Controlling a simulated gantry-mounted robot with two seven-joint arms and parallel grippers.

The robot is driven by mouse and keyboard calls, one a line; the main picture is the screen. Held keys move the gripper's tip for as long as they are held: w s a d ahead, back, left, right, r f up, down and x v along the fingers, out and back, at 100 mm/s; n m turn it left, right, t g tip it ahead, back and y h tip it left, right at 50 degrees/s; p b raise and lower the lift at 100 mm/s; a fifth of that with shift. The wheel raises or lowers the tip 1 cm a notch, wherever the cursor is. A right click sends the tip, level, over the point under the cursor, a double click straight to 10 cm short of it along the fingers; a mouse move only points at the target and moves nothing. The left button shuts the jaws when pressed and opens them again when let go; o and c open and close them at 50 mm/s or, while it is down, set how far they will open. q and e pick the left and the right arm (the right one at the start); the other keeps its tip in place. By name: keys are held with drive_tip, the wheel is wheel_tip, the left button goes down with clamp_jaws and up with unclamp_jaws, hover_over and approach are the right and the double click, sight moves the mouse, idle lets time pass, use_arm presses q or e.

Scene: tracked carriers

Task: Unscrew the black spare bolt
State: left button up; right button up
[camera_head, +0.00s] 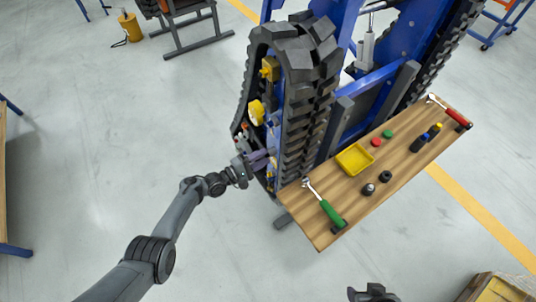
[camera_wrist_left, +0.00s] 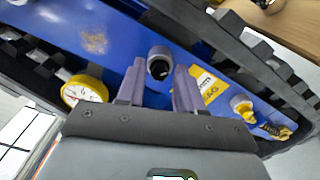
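A dark round bolt-like part (camera_wrist_left: 160,56) with a grey rim sits on the blue side panel in the left wrist view. I cannot tell for sure that it is the black spare bolt. My left gripper (camera_wrist_left: 159,76) is open, with its two purple-grey fingers on either side of this part. I see no clear contact. My right gripper (camera_head: 371,293) shows only as a dark piece at the bottom edge.
A yellow-rimmed gauge (camera_wrist_left: 84,91) and a yellow fitting (camera_wrist_left: 272,130) flank the fingers. The wooden board (camera_head: 330,227) beside the track carries a yellow tray (camera_head: 354,159), a green-handled ratchet (camera_head: 332,212), a red-handled tool (camera_head: 458,118) and several caps.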

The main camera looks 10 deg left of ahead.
use_arm(q)
drive_tip(key=m+b, duration=0.5)
drive_tip(key=m, duration=1.7)
clamp_jaws()
